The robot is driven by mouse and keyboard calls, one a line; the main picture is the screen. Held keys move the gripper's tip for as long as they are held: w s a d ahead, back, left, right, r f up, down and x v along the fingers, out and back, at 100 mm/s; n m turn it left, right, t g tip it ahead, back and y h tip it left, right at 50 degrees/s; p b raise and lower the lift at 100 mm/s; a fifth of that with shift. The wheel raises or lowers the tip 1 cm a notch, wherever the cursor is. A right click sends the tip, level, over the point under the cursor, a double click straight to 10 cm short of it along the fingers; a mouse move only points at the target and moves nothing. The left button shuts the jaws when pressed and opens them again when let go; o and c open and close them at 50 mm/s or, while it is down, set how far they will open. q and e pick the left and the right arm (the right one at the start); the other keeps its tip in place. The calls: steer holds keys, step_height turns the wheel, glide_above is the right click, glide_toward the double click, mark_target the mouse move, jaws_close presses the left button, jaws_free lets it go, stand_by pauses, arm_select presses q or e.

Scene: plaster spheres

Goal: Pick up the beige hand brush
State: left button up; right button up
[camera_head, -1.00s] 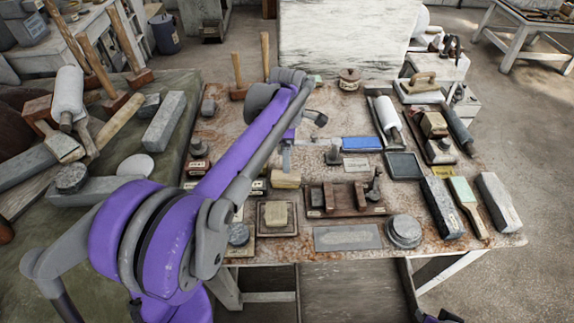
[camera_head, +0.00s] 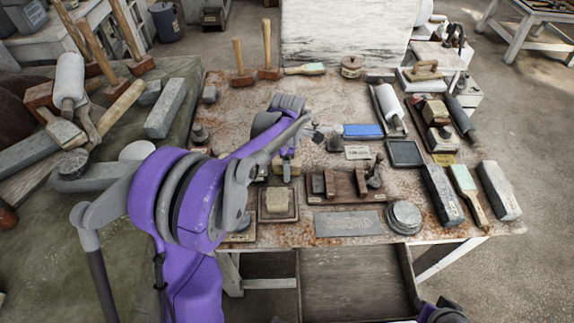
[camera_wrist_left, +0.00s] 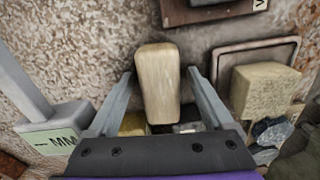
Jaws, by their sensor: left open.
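The beige hand brush is a pale, rounded block. In the left wrist view the brush (camera_wrist_left: 158,85) lies between the two fingers of my left gripper (camera_wrist_left: 159,75), with a gap on both sides. The fingers are open and do not appear to touch it. In the head view my left gripper (camera_head: 287,168) is over the brush's spot on the table, and the gripper and arm hide most of the brush.
A square tray with a beige block (camera_head: 277,200) sits just in front of the gripper. A dark wooden rack (camera_head: 340,186) stands to its right, and a grey plate (camera_head: 348,223) lies nearer the table's front edge. Mallets (camera_head: 267,72) stand at the back. The table's middle back is fairly clear.

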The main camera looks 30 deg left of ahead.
arm_select(q)
jaws_close()
stand_by(0.3)
step_height(320, 180, up, 10)
steer(key=shift+r, duration=0.1)
steer(key=c, duration=0.6)
jaws_free()
steer(key=c, duration=0.7)
